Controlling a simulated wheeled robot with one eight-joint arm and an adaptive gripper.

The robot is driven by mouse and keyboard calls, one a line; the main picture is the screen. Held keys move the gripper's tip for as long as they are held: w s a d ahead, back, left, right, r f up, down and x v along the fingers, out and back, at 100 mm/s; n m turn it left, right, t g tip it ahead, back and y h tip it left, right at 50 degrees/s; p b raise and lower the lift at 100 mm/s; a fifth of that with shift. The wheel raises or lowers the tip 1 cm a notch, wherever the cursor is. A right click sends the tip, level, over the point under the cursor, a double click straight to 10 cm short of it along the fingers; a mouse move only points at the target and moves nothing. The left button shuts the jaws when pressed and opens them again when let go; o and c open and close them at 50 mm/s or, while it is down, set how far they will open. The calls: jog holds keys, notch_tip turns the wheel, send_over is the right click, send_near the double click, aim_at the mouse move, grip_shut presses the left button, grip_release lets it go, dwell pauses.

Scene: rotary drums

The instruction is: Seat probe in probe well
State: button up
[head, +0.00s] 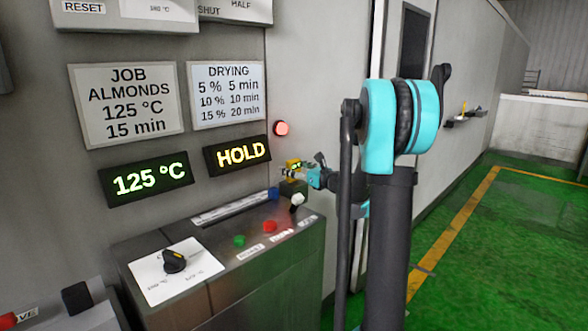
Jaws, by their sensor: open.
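My gripper (300,175) shows small beyond my arm, close to the wall at the right end of the control console. It is open. A small yellow block (293,165) with dark and greenish marks is right at its fingertips; I cannot tell whether they touch it. I cannot tell for sure whether this block is the probe, the well or a housing. No probe well can be made out clearly. My dark column and teal arm joint hide part of the wall to the right of the gripper.
The console (225,262) has a black rotary knob (174,261), green (239,241) and red (270,226) buttons and a white-tipped lever (297,199). Above, displays read 125 °C (146,180) and HOLD (238,155), beside a lit red lamp (281,128). Green floor (500,240) is open at right.

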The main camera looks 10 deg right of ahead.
jog(key=v, duration=1.2)
